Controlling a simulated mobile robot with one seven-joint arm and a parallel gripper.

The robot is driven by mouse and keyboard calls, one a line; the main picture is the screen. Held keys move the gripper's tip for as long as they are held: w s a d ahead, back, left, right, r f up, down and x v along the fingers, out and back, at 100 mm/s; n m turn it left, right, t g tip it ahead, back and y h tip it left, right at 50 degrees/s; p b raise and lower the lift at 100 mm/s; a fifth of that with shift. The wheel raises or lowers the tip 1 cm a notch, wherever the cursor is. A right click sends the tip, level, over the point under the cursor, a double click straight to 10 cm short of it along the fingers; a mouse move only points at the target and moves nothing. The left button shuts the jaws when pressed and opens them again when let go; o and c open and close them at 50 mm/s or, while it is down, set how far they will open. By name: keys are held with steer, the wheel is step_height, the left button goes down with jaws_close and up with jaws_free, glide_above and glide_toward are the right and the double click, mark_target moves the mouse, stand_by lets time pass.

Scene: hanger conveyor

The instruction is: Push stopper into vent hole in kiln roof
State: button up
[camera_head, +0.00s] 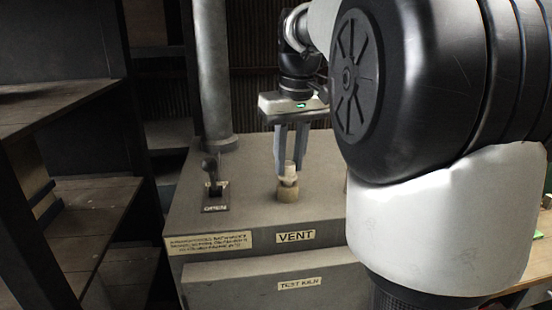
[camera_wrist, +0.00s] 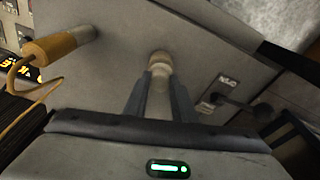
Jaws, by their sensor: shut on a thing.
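My gripper (camera_head: 288,176) points down over the kiln roof (camera_head: 246,193), behind the VENT label (camera_head: 296,236). Its two grey fingers are shut on the pale tan stopper (camera_head: 289,169), which stands upright between them. A wider tan part (camera_head: 287,191) sits at the roof right below the fingertips; I cannot tell whether it is the stopper's lower end or a collar around the vent hole. In the wrist view the stopper's round beige part (camera_wrist: 159,62) shows at the tips of my gripper (camera_wrist: 161,82). The vent hole itself is hidden.
A lever with an OPEN plate (camera_head: 215,190) stands on the roof to the left, before a grey pipe (camera_head: 213,75). Wooden shelves (camera_head: 75,215) are at the far left. The wrist view shows an orange-brown cylinder with a cable (camera_wrist: 58,46). My arm blocks the right side.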

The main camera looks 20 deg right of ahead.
steer(key=shift+f+b, duration=0.4)
steer(key=shift+f, duration=0.35)
steer(key=o, duration=0.8)
steer(key=o, duration=0.6)
steer(key=s+r+p, duration=0.1)
steer(key=r, duration=0.4)
steer(key=r+p, duration=0.2)
steer(key=r, duration=0.4)
steer(key=s+r+p, duration=0.1)
steer(key=r, duration=0.5)
steer(key=shift+s+r, duration=0.15)
steer(key=shift+s, duration=0.15)
steer(key=shift+p, duration=0.3)
